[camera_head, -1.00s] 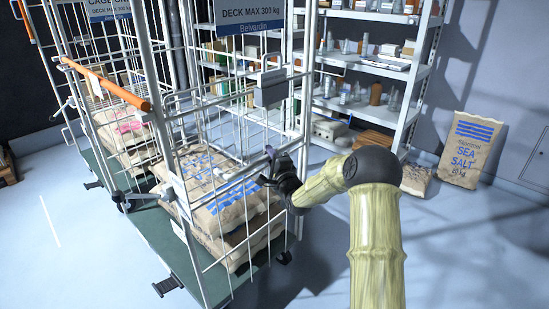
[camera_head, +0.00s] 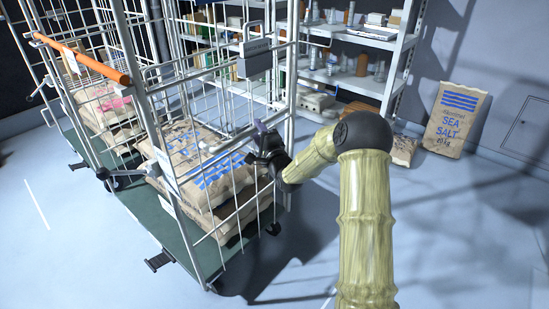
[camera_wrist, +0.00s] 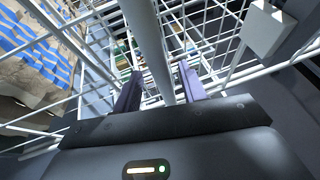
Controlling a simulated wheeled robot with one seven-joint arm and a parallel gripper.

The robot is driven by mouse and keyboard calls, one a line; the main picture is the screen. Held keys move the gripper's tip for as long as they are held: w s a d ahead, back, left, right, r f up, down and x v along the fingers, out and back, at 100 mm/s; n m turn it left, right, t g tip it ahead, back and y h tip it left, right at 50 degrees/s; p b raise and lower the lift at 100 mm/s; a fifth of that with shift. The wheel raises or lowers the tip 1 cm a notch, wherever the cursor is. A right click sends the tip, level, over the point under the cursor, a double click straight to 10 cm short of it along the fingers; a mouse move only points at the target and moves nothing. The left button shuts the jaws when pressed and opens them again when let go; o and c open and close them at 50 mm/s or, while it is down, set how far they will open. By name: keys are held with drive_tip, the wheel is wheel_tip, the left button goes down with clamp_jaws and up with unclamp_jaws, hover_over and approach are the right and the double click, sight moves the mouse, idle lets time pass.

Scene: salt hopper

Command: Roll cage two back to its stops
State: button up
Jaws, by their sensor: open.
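The nearer white wire roll cage (camera_head: 146,95) stands at centre left, loaded with stacked paper sacks (camera_head: 225,187) with blue print. No cage number is readable now. My gripper (camera_head: 262,135) is at the right-hand end of this cage, beside its upright. In the wrist view my gripper (camera_wrist: 160,88) is open, its two purple-grey fingers on either side of a thick upright tube (camera_wrist: 150,45) of the cage. Whether the fingers touch the tube I cannot tell. The stops are not identifiable in these views.
A second cage with an orange handle bar (camera_head: 82,58) and sacks (camera_head: 100,108) stands at the left. A loaded shelf (camera_head: 350,85) is behind. A large sea salt sack (camera_head: 457,120) leans on the right wall. A black pedal (camera_head: 158,262) sticks out low in front.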

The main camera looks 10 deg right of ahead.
drive_tip(key=v, duration=1.5)
drive_tip(key=shift+w+a+f, duration=0.1)
drive_tip(key=shift+a+f, duration=0.05)
drive_tip(key=shift+a, duration=0.05)
